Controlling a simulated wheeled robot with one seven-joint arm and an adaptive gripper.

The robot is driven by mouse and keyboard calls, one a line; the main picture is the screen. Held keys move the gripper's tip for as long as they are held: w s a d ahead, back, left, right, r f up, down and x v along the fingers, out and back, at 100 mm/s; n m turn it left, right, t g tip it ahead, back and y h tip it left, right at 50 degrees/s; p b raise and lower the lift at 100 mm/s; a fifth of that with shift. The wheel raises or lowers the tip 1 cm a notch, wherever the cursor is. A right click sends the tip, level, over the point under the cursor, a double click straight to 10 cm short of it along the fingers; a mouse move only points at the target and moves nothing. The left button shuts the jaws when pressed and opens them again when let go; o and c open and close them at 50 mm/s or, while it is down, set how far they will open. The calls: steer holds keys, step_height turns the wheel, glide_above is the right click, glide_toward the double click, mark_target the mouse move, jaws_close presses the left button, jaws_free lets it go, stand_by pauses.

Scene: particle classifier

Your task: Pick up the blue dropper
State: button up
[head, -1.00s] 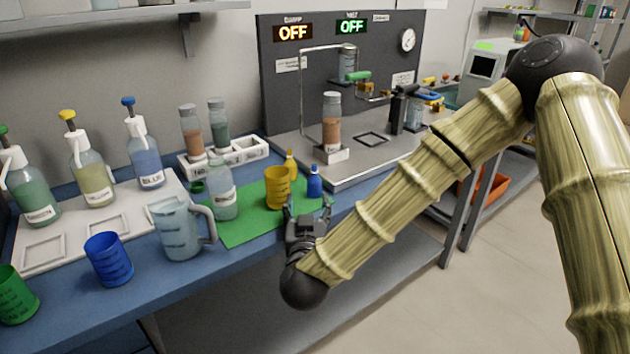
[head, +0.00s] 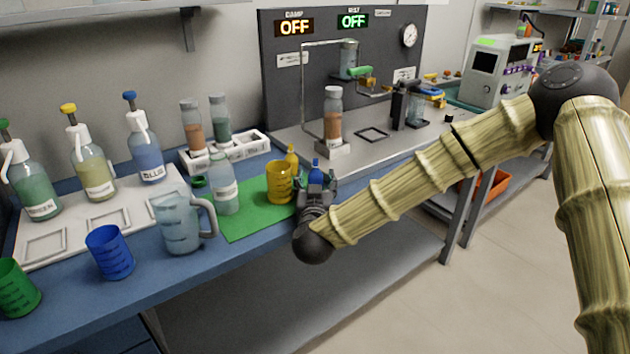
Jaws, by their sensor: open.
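The blue dropper (head: 316,172) is a small blue bottle with a narrow blue top. It stands upright at the right end of the green mat (head: 243,222), near the bench's front edge. My gripper (head: 316,183) is open and right at the dropper, with its fingers reaching toward it from the front. The gripper hides the dropper's lower part. I cannot tell whether the fingers touch it.
A yellow cup (head: 279,184) stands just left of the dropper, with a yellow dropper (head: 291,156) behind it. A clear bottle (head: 223,190) and a jug (head: 178,228) are further left. The metal apparatus base (head: 373,150) lies behind and right.

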mark_target(315, 167)
steer(key=c, duration=1.1)
steer(key=shift+r, duration=0.15)
steer(key=shift+r, duration=1.6)
steer(key=shift+s+d+r+p, duration=0.15)
steer(key=shift+s+r, duration=0.1)
steer(key=shift+s, duration=2.4)
steer(key=shift+s+d+r+p, duration=0.1)
steer(key=shift+s+r+p, duration=0.1)
steer(key=shift+s, duration=2.4)
steer(key=shift+s+d+r+p, duration=0.15)
steer(key=shift+s+r, duration=0.1)
steer(key=shift+s, duration=2.4)
steer(key=shift+s, duration=0.1)
